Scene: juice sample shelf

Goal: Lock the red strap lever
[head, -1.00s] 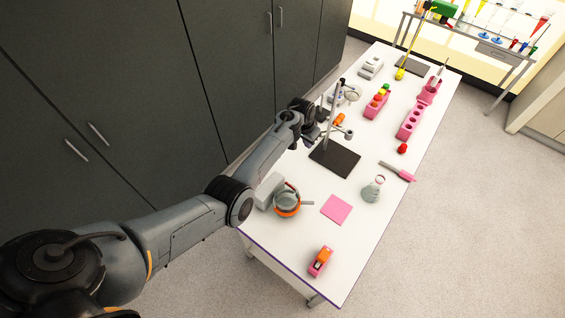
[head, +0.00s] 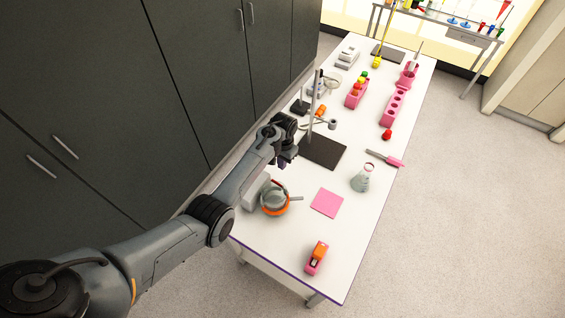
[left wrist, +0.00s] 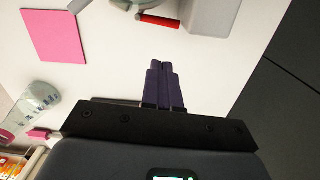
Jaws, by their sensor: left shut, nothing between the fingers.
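The red lever (left wrist: 158,20) shows in the left wrist view at the top, beside a grey block (left wrist: 212,14). It reaches out from a round vessel whose edge (left wrist: 122,4) is cut off by the frame. In the head view the vessel (head: 272,199) is glassy with an orange band low around it, near the table's left edge. My left gripper (left wrist: 165,66) is shut and empty, its dark fingers pointing toward the lever with a gap between. In the head view the left gripper (head: 287,161) is above the table, beyond the vessel. My right gripper is out of view.
A pink square (head: 327,203) lies right of the vessel, and a flask (head: 362,178) stands farther right. A stand with a dark base (head: 322,151) is behind the gripper. An orange and pink object (head: 316,258) sits near the front edge.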

